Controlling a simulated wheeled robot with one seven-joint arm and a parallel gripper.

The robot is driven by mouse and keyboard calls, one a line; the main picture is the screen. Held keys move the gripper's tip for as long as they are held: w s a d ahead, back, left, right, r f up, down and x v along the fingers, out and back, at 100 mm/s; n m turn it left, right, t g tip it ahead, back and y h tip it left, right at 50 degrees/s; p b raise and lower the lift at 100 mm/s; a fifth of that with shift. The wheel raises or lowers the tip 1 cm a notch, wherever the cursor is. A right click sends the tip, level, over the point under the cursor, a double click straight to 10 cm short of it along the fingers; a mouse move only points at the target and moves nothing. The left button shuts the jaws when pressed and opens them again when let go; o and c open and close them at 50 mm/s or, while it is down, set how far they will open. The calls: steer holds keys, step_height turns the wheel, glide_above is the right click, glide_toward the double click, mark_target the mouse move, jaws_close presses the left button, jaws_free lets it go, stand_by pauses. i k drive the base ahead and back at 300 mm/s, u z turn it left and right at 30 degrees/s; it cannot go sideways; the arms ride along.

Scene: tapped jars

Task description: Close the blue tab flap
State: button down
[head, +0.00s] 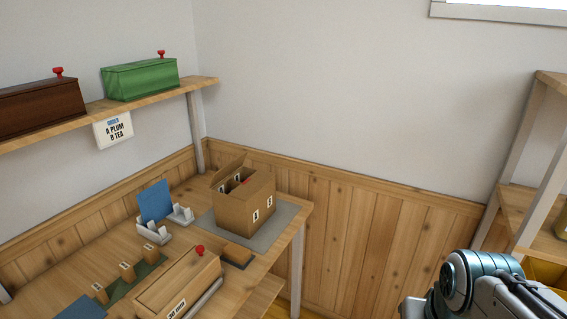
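An open brown cardboard box (246,206) stands on a grey mat (284,222) at the back right of the wooden table. Its left flap stands up and a red thing shows inside. No blue tab can be made out on the box's flaps. A blue panel (155,201) stands upright to the left of the box, by white holders; I cannot tell whether it is a flap. Part of my arm shows at the lower right, away from the table. My gripper's fingers are not in view.
A wooden box with a red knob (200,249) and a small brown block (237,254) sit in front of the cardboard box. Small brown tagged blocks (127,271) stand on a green strip. A wall shelf (90,121) holds a green box (140,79). Shelving (524,210) stands right.

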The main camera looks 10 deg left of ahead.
mark_target(221, 175)
steer(key=z, duration=0.3)
steer(key=k, duration=0.15)
steer(key=u, duration=1.05)
steer(key=i, duration=0.55)
steer(key=u, duration=0.15)
